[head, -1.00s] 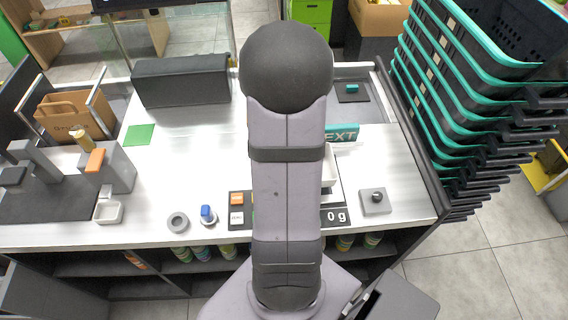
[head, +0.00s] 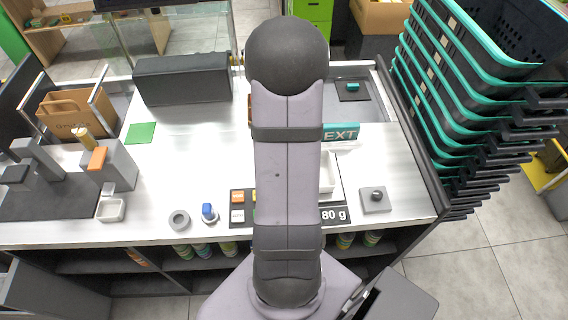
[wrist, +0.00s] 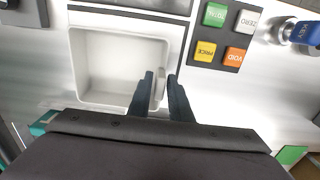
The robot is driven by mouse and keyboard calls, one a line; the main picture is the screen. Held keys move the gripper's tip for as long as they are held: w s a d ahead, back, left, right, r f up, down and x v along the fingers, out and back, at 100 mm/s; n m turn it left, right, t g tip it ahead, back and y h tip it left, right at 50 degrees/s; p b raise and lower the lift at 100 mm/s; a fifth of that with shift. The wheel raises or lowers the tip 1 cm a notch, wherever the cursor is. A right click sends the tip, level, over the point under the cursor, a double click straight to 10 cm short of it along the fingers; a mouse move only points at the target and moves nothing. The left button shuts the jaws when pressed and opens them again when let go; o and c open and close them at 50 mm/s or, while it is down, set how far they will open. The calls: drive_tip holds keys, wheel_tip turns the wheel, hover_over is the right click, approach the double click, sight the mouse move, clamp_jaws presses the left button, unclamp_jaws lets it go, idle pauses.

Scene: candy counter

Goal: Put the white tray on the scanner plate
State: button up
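The white tray (wrist: 120,50), square and empty, fills the left-middle of the wrist view. In the head view a strip of the tray (head: 327,172) shows at the right edge of my arm, beside the weighing display. My gripper (wrist: 160,76) is at the tray's near right corner, its dark fingers close together with a narrow pale upright piece between them. That piece seems to belong to the tray; whether the fingers press on it I cannot tell. My arm hides the gripper in the head view. No surface is clearly recognisable as the scanner plate.
The display (head: 334,215) reads "80 g", its left part hidden. A keypad (wrist: 222,34) and blue-tagged key (wrist: 303,33) are near the tray. A knobbed grey block (head: 375,200) stands right, stacked baskets (head: 470,100) beyond. The counter's left middle (head: 185,175) is mostly clear.

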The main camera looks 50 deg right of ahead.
drive_tip(key=shift+o, duration=0.5)
drive_tip(key=shift+r, duration=0.1)
drive_tip(key=shift+w+r, duration=0.1)
drive_tip(key=shift+r, duration=0.6)
wheel_tip(320, 180, up, 11)
drive_tip(key=b, duration=0.2)
drive_tip(key=shift+f, duration=0.1)
drive_tip(key=a+f+n, duration=0.4)
drive_tip(key=a, duration=0.9)
drive_tip(key=s+a+f+n, duration=0.1)
drive_tip(key=a+f+n, duration=0.3)
drive_tip(key=a, duration=0.9)
drive_tip(key=shift+a+n, duration=0.15)
drive_tip(key=shift+n, duration=0.35)
